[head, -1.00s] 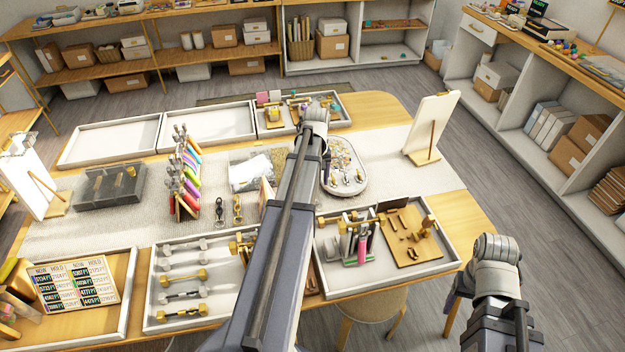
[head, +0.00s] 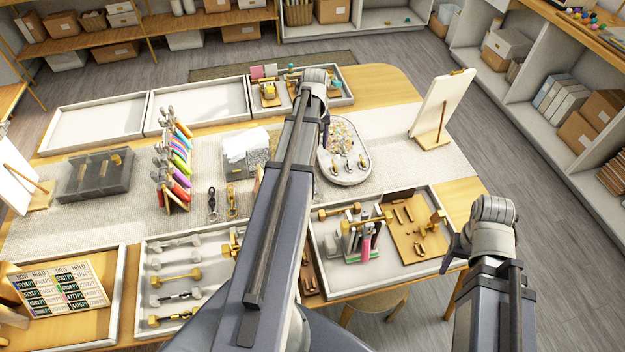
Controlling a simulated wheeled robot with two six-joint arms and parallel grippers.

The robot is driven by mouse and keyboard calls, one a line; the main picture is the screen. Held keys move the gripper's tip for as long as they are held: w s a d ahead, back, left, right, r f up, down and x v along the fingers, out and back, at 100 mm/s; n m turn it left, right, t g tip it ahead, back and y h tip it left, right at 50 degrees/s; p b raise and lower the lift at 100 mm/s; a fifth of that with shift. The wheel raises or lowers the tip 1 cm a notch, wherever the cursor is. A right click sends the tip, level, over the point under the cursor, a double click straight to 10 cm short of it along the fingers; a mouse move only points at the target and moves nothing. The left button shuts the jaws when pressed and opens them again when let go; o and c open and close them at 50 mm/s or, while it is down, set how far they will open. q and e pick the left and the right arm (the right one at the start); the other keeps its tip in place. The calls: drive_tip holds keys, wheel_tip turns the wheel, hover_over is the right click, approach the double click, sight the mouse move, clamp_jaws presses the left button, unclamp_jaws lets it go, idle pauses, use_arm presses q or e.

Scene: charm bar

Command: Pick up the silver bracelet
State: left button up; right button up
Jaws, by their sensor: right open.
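Several bar-shaped pieces lie in the front middle tray (head: 140,290). The silver-toned ones include a piece near the top (head: 178,243), one below it (head: 176,259) and a darker linked one (head: 176,297); gold ones lie among them. A dark silver chain piece (head: 212,203) lies on the mat beside a gold one (head: 232,199). I cannot tell which is the silver bracelet. My right gripper (head: 451,256) is open, small and partly hidden by its own wrist, off the table's front right edge.
The front right tray (head: 318,262) holds stands and a wooden board (head: 410,235), just left of my right gripper. A rack of colourful pieces (head: 175,165) stands at the middle left. Two empty trays (head: 95,122) lie at the back. A white easel (head: 440,108) stands at the right.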

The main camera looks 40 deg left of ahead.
use_arm(q)
wheel_tip(320, 180, down, 9)
drive_tip(key=b, duration=0.9)
drive_tip(key=shift+s+d+f, duration=0.1)
drive_tip(key=shift+s+d, duration=0.05)
wheel_tip(320, 180, down, 3)
drive_tip(key=b, duration=0.2)
drive_tip(key=shift+r+b, duration=0.2)
drive_tip(key=shift+b, duration=0.15)
drive_tip(key=shift+f, duration=0.1)
drive_tip(key=f+b, duration=0.5)
drive_tip(key=shift+s+a, duration=0.15)
drive_tip(key=shift+a, duration=0.15)
